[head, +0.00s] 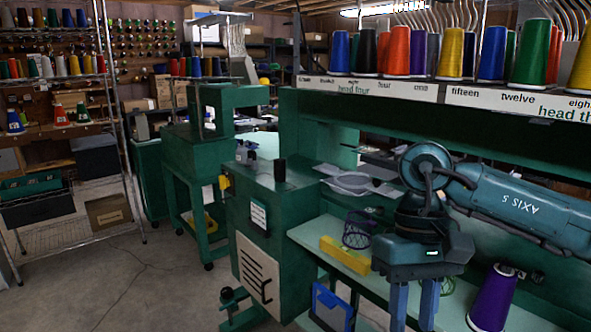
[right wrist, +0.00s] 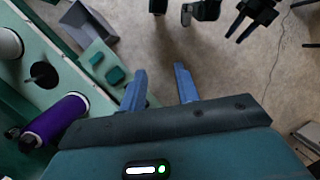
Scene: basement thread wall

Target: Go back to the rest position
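My right arm comes in from the right in the head view. Its gripper (head: 413,322) points down over the pale green shelf of the machine. Its two blue fingers are apart with nothing between them. The right wrist view shows the same open gripper (right wrist: 160,70) above grey floor, beside the green shelf. A purple thread cone (head: 493,298) stands to the right of the gripper, apart from it; it also shows in the right wrist view (right wrist: 55,120). My left gripper does not show in the head view.
A yellow block (head: 345,256), a dark mesh cup (head: 358,230) and a blue frame (head: 331,306) are left of the right gripper. A rack of thread cones (head: 395,51) runs above the arm. Open concrete floor (head: 130,270) lies at left.

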